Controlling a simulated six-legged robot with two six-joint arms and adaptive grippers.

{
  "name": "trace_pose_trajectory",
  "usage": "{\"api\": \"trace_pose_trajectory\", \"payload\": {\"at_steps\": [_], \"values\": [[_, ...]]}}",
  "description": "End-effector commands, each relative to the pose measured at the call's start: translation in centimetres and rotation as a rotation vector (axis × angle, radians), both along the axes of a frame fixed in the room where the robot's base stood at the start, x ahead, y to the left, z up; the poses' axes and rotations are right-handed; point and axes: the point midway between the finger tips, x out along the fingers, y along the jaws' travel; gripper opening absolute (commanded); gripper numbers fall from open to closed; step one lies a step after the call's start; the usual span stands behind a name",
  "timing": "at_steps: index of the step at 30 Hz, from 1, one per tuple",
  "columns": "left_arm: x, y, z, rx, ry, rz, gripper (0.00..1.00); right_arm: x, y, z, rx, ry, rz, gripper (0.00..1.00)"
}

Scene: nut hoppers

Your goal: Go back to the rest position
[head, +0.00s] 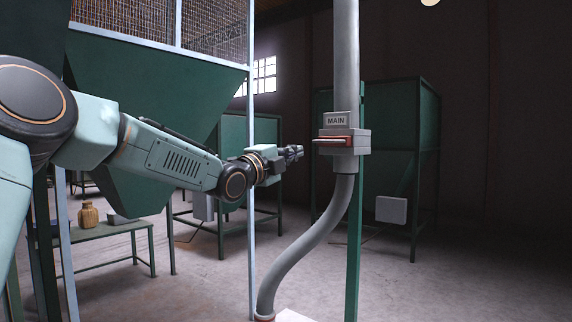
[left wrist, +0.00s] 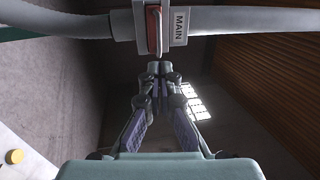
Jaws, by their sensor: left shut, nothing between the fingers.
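My left gripper (head: 297,152) reaches in from the left in the head view, at the height of the MAIN box, a little to its left and apart from it. It also shows in the left wrist view (left wrist: 160,68), its fingers together and empty. The grey MAIN box (head: 352,141) sits on a grey vertical pipe, with a red and grey handle (head: 334,140) lying across its front. In the left wrist view the MAIN box (left wrist: 176,26) is just beyond the fingertips. I cannot tell the exact gap. My right gripper is in neither view.
A large green hopper (head: 150,100) stands behind my left arm. A low green table (head: 105,232) holds a brown jar (head: 88,215). Open floor (head: 470,285) lies at right.

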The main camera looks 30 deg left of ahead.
Motion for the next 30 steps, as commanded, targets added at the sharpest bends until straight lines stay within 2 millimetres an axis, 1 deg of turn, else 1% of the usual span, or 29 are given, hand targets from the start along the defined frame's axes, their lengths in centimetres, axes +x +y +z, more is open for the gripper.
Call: {"api": "trace_pose_trajectory", "payload": {"at_steps": [1, 6, 10, 16, 18, 20, 22, 23, 25, 26, 27, 29, 30], "values": [[-0.7, 0.2, -0.3, -0.004, -0.002, 0.001, 0.00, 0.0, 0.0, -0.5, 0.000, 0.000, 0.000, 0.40], [-2.0, 0.3, -0.4, -0.002, -0.001, 0.002, 0.00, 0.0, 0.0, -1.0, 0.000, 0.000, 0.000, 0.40], [-2.5, 0.3, -0.5, 0.000, 0.000, 0.001, 0.00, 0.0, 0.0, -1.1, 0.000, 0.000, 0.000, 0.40], [-2.6, 0.3, -0.4, -0.011, 0.002, -0.001, 0.00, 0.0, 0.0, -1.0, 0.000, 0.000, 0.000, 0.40], [-2.6, 0.3, -0.4, -0.057, 0.004, -0.012, 0.00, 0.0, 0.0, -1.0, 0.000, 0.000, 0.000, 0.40], [-2.6, 0.4, -0.3, -0.139, 0.006, -0.024, 0.00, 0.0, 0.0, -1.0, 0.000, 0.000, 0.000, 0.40], [-2.7, 0.2, -0.8, -0.298, 0.023, -0.048, 0.00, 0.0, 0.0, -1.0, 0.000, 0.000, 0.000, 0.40], [-2.8, -0.1, -1.4, -0.382, 0.038, -0.062, 0.00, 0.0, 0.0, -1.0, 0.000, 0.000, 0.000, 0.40], [-3.0, -1.4, -3.1, -0.577, 0.082, -0.095, 0.00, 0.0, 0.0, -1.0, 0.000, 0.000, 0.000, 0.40], [-3.0, -2.2, -4.5, -0.659, 0.113, -0.105, 0.00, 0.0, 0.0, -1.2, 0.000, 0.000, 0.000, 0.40], [-3.0, -3.3, -7.0, -0.768, 0.163, -0.112, 0.00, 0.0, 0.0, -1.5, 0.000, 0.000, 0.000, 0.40], [-2.9, -4.8, -11.1, -0.900, 0.236, -0.107, 0.00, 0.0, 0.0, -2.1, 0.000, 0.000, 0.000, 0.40], [-3.0, -5.6, -13.6, -0.975, 0.280, -0.097, 0.00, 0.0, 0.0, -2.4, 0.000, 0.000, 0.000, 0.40]]}}
